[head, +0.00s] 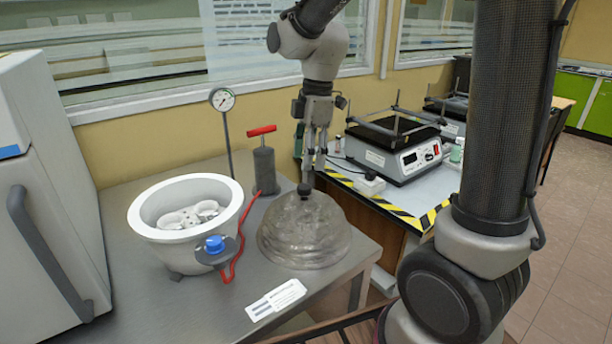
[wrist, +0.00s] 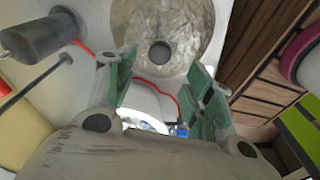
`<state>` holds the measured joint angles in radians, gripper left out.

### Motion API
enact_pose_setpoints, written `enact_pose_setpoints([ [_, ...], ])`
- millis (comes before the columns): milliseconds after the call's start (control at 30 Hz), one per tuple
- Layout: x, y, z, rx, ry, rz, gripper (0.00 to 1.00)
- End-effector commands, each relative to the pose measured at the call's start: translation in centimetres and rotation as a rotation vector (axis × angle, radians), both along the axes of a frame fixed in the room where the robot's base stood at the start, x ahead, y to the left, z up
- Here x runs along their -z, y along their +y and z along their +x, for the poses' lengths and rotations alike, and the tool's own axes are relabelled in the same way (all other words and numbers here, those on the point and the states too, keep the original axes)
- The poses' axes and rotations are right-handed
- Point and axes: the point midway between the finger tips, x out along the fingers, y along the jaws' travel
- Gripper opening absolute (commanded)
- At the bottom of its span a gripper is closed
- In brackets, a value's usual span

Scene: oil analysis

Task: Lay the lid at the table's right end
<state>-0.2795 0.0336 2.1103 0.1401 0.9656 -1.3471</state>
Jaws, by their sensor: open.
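The lid (head: 303,234) is a clear, greyish dome with a dark knob (head: 304,189) on top. It rests on the grey metal table (head: 190,310) at its right end, right of the white bowl (head: 154,232). My gripper (head: 313,164) is just above the knob, pointing down. In the wrist view the fingers (wrist: 160,88) are spread apart with nothing between them gripped. The lid (wrist: 190,25) and its knob (wrist: 160,53) show there beyond the fingertips, apart from them.
A hand pump (head: 265,170) with a red handle and a pressure gauge (head: 222,99) stand behind the bowl. A red hose (head: 240,245) runs between bowl and lid. A paper card (head: 276,299) lies at the front. A shaker device (head: 395,150) stands on the neighbouring bench.

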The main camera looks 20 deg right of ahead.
Motion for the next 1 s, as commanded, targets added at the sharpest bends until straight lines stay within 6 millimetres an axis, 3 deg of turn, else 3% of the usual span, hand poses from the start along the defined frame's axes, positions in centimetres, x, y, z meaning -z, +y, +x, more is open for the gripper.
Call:
enact_pose_setpoints([
  [133, -2.1, -0.2, 0.1, 0.0, -0.002, 0.0, 0.53],
  [367, -3.0, -0.5, -0.2, 0.012, -0.002, -0.001, 0.53],
  [467, -3.9, -1.8, -1.3, 0.109, -0.018, 0.0, 0.53],
  [567, -5.5, -4.3, -4.0, 0.325, -0.05, 0.008, 0.53],
  [700, -7.0, -8.4, -9.3, 0.742, -0.106, 0.041, 0.53],
  [900, -7.0, -12.3, -16.0, 1.263, -0.172, 0.129, 0.53],
  [1000, -6.5, -13.3, -17.9, 1.427, -0.189, 0.169, 0.53],
])
